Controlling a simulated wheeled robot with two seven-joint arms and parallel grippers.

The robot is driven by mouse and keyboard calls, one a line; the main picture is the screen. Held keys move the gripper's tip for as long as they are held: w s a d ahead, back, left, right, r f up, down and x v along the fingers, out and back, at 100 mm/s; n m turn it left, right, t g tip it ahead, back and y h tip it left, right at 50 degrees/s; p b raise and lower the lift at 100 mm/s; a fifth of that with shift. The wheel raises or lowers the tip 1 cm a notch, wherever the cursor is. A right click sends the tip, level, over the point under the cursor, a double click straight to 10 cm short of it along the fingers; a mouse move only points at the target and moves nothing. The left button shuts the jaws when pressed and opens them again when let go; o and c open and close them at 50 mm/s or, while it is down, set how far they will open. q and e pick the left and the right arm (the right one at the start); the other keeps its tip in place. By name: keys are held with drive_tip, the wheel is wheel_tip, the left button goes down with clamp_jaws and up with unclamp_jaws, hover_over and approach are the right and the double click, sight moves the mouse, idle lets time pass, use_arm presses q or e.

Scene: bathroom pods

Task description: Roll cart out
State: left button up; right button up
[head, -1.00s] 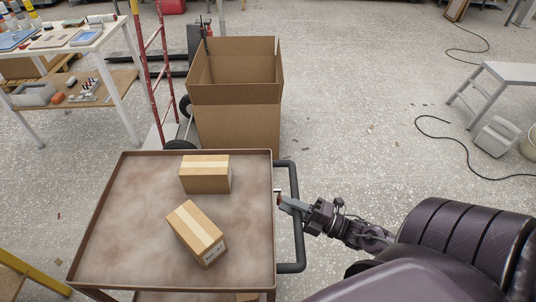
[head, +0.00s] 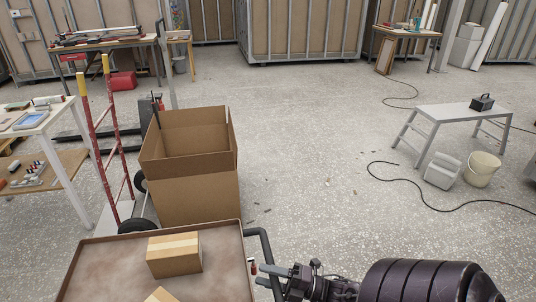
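The cart (head: 95,262) has a brown, worn tray top with a raised rim, at the bottom left of the head view. A taped cardboard box (head: 174,254) sits on it, and a second box (head: 160,295) shows only its top at the frame's bottom edge. The dark cart handle (head: 266,250) runs down the cart's right side. My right gripper (head: 262,270) is at this handle, its fingers pointing left. Whether its fingers are closed around the bar is too small to tell. My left gripper is not in view.
A large open cardboard box (head: 195,190) and a red hand truck (head: 108,150) stand just beyond the cart. A white table (head: 60,130) is at left. A grey step bench (head: 450,113), a white bucket (head: 482,168) and a black cable (head: 440,205) are at right. The middle floor is clear.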

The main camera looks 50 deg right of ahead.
drive_tip(key=shift+s+d+f, duration=0.15)
drive_tip(key=shift+s+d, duration=0.05)
drive_tip(key=shift+s, duration=0.1)
drive_tip(key=b+v, duration=0.1)
drive_tip(key=v, duration=0.6)
drive_tip(key=shift+b, duration=0.4)
